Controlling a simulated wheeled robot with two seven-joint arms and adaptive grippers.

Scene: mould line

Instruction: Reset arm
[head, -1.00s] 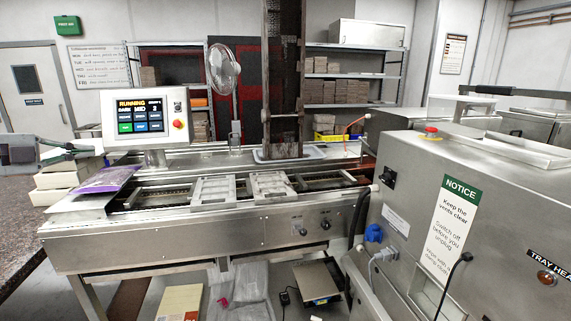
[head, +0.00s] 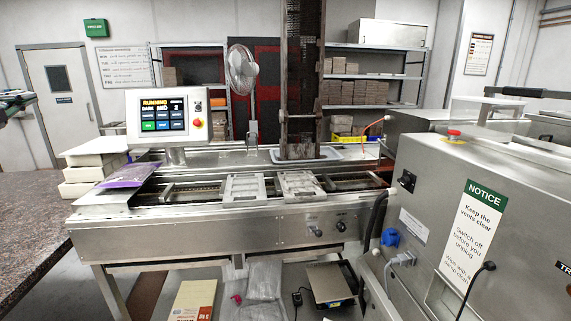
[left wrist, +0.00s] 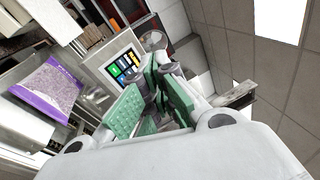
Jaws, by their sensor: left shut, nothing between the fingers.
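My left gripper (head: 22,98) shows only in part at the left edge of the head view, raised above the dark speckled worktop (head: 30,215) and clear of it. In the left wrist view its green-padded fingers (left wrist: 153,92) are shut with nothing between them. My right gripper is in neither view.
A control screen (head: 163,115) stands behind the steel mould line (head: 200,238), which carries two pale moulds (head: 243,188). A purple bag (head: 130,173) lies at its left end beside stacked pale boxes (head: 92,170). A steel machine with a notice (head: 470,235) fills the right side.

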